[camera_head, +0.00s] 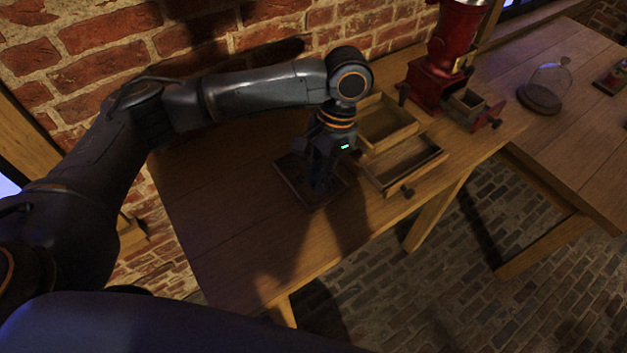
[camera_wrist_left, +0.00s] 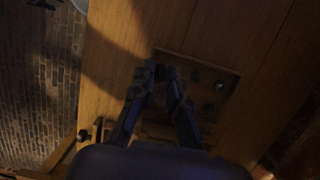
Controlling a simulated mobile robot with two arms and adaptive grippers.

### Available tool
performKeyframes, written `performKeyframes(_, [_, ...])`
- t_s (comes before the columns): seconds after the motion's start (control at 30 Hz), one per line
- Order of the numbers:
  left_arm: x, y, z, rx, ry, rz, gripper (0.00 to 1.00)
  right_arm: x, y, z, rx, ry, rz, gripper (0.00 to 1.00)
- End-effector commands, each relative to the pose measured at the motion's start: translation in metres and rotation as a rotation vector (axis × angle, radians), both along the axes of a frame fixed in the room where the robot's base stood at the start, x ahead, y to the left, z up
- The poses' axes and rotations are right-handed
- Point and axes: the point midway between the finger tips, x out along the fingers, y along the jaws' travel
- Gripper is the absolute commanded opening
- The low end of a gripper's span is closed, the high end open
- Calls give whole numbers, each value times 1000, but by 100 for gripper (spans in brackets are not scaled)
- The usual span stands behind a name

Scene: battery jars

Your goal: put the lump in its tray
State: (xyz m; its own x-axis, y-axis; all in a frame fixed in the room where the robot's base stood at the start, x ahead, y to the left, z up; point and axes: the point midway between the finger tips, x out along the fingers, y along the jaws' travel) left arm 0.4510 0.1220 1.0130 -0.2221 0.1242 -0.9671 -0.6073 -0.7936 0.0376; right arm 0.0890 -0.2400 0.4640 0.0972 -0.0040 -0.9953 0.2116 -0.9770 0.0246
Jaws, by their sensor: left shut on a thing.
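My left gripper (camera_head: 318,184) points down over a shallow dark tray (camera_head: 290,190) on the wooden table. In the left wrist view the fingers of the left gripper (camera_wrist_left: 167,75) are nearly closed, with a small dark lump (camera_wrist_left: 170,72) between the tips. The lump is hard to make out against the shadow. The tray also shows in the left wrist view (camera_wrist_left: 232,73), with several dark lumps (camera_wrist_left: 219,85) in it. The fingertips are over the tray's edge area; I cannot tell whether the held lump touches the tray. My right gripper is out of view.
A wooden box with an open drawer (camera_head: 410,170) stands just right of the tray. Further right are a red grinder (camera_head: 437,75) with a small drawer, and a glass dome (camera_head: 550,75) on a dark base. A brick wall (camera_head: 230,40) runs behind. The table's front left is clear.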

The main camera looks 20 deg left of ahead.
Motion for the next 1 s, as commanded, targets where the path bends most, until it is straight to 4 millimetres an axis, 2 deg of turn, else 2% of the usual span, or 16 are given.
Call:
performKeyframes(0.3, [14, 14, -25, 3, 3, 1, 3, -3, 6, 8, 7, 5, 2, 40])
performKeyframes(0.5, [13, 13, -50, 1, 0, -1, 3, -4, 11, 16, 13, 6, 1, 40])
performKeyframes(0.87, [13, 12, -54, 1, 0, -1, 3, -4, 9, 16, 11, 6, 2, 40])
performKeyframes(0.9, [13, 12, -55, 1, -2, -1, 19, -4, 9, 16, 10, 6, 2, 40])
performKeyframes(0.93, [13, 12, -55, 1, -2, -1, 25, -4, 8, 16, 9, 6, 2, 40])
performKeyframes(1.0, [13, 12, -55, 1, -2, -1, 25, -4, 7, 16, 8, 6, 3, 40])
